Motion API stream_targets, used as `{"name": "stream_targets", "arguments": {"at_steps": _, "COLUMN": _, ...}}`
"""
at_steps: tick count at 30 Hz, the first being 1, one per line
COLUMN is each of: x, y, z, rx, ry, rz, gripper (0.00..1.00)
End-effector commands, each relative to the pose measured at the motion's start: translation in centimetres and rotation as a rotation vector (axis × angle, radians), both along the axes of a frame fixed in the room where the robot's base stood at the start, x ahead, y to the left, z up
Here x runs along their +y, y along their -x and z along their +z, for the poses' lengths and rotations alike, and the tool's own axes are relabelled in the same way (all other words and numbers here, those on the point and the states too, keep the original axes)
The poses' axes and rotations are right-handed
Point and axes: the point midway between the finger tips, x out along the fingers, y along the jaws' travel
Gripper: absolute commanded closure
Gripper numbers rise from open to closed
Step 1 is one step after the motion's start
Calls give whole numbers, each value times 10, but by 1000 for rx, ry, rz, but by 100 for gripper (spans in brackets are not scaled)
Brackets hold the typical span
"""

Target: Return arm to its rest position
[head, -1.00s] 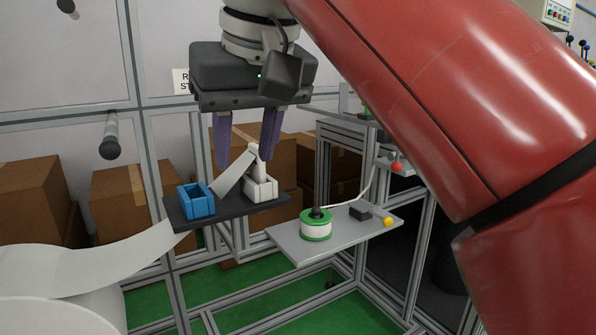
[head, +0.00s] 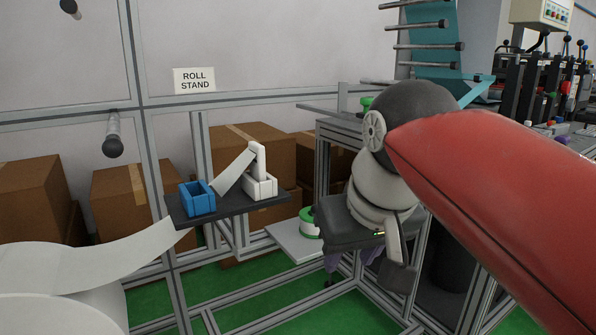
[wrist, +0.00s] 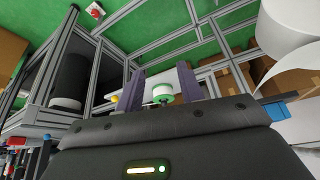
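My arm (head: 480,190) reaches in from the right in the head view, with its red link in front. My gripper (head: 350,262) hangs over the light grey shelf (head: 290,243) and hides most of that shelf and what is on it. In the wrist view the two purple fingers of my gripper (wrist: 158,88) stand well apart. The green-and-white spool (wrist: 163,92) shows between and beyond them, and I see no object held. In the head view the spool (head: 309,222) is partly covered by my gripper.
A dark shelf (head: 228,206) carries a blue holder (head: 197,199) and a white block with a lever (head: 260,186). A big white roll (head: 60,305) stands at left front. Cardboard boxes (head: 130,195) line the wall. The metal frame (head: 350,300) surrounds the shelves.

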Motion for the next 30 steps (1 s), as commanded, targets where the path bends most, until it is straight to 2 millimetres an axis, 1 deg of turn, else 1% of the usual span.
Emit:
{"name": "stream_targets", "arguments": {"at_steps": 1, "x": -17, "y": 9, "z": -25, "rx": -2, "ry": -1, "rz": -43, "gripper": 62}}
{"name": "stream_targets", "arguments": {"at_steps": 2, "x": -24, "y": 14, "z": -39, "rx": -6, "ry": -2, "rz": -63, "gripper": 62}}
{"name": "stream_targets", "arguments": {"at_steps": 3, "x": -34, "y": 20, "z": -58, "rx": -11, "ry": -3, "rz": -90, "gripper": 62}}
{"name": "stream_targets", "arguments": {"at_steps": 5, "x": -48, "y": 30, "z": -86, "rx": -17, "ry": -4, "rz": -128, "gripper": 62}}
{"name": "stream_targets", "arguments": {"at_steps": 6, "x": -55, "y": 37, "z": -104, "rx": -22, "ry": -5, "rz": -152, "gripper": 62}}
{"name": "stream_targets", "arguments": {"at_steps": 9, "x": -70, "y": 53, "z": -142, "rx": -32, "ry": -6, "rz": -203, "gripper": 62}}
{"name": "stream_targets", "arguments": {"at_steps": 12, "x": -79, "y": 64, "z": -168, "rx": -38, "ry": -7, "rz": -237, "gripper": 62}}
{"name": "stream_targets", "arguments": {"at_steps": 15, "x": -83, "y": 71, "z": -182, "rx": -42, "ry": -7, "rz": -253, "gripper": 62}}
{"name": "stream_targets", "arguments": {"at_steps": 18, "x": -84, "y": 72, "z": -187, "rx": -42, "ry": -7, "rz": -258, "gripper": 62}}
{"name": "stream_targets", "arguments": {"at_steps": 30, "x": -84, "y": 72, "z": -186, "rx": -41, "ry": -7, "rz": -256, "gripper": 62}}
